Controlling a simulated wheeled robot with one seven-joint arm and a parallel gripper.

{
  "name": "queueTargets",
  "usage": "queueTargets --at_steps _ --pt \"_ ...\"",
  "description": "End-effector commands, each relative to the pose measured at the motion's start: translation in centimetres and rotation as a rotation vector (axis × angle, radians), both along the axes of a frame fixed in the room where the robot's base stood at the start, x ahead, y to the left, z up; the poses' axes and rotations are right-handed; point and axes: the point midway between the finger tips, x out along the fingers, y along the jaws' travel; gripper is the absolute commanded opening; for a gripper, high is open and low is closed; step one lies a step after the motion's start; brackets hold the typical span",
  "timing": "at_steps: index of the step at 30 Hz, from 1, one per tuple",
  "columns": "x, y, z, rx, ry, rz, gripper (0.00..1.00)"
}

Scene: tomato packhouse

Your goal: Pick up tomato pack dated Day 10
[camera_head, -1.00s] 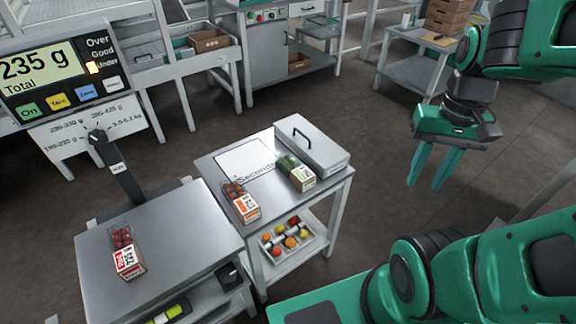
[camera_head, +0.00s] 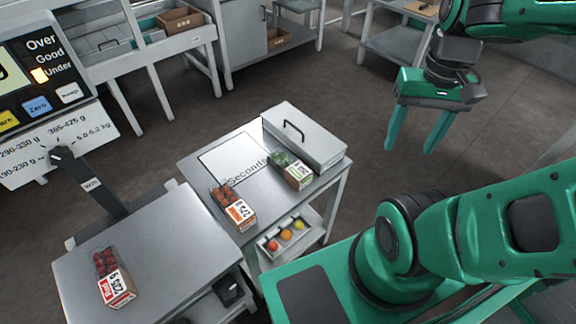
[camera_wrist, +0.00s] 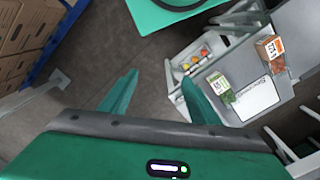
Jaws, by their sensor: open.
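Three clear tomato packs show in the head view; I cannot read a day on any. A red-labelled pack (camera_head: 114,280) lies on the steel scale top at lower left. An orange-labelled pack (camera_head: 235,210) and a green-labelled pack (camera_head: 292,172) with green contents lie on the side table, at either side of the "Seconds" sheet (camera_head: 232,155). The wrist view also shows the orange-labelled pack (camera_wrist: 271,50) and the green-labelled pack (camera_wrist: 221,88). My gripper (camera_head: 408,150) is open and empty, high to the right of the table, apart from all packs.
A lidded metal box (camera_head: 306,138) stands at the table's back right. A tray (camera_head: 287,240) with loose tomatoes is on the lower shelf. The scale display (camera_head: 45,75) rises at left, its "Under" light lit. Open floor (camera_head: 365,185) lies between table and gripper.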

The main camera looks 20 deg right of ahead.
Motion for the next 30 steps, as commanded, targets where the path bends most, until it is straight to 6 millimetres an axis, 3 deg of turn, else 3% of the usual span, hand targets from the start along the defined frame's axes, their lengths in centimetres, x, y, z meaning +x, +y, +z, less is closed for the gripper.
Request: queueTargets --at_steps 8,14,18,24,30 --pt "8.2 2.0 -2.4 -0.069 0.033 0.248 0.56" --pt "15.0 6.2 -6.1 -0.082 0.036 0.479 0.56" --pt "18.8 10.2 -9.4 -0.064 0.029 0.632 0.56" --pt "21.9 15.4 -13.1 -0.023 0.010 0.785 0.56" --pt "22.9 17.7 -14.9 0.001 -0.001 0.844 0.56"
